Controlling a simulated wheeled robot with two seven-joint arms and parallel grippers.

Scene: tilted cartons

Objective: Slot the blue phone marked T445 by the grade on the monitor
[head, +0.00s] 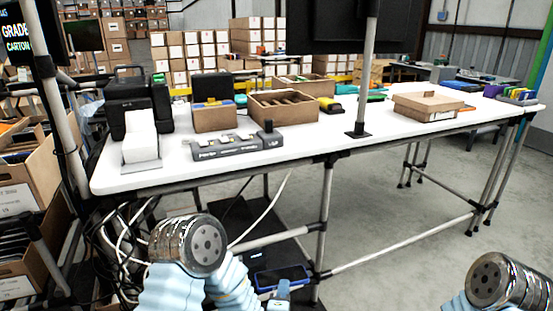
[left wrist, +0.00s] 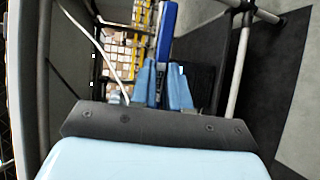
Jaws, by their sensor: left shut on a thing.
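A blue-edged phone (head: 292,272) with a dark face shows low in the head view, below the table's front edge. My left gripper (head: 281,289) is shut on it. In the left wrist view the phone (left wrist: 166,35) stands edge-on between the two light-blue fingertips of the gripper (left wrist: 164,88). I cannot read a mark on the phone. The monitor (head: 16,38) at the upper left is cut by the frame; the words "GRADE" and "CARTON" show, partly hidden by a post. Only part of my right arm shows at the lower right; its gripper is out of view.
Open cartons (head: 22,190) with upright items stand tilted at the left. Loose cables hang under the table's left end.

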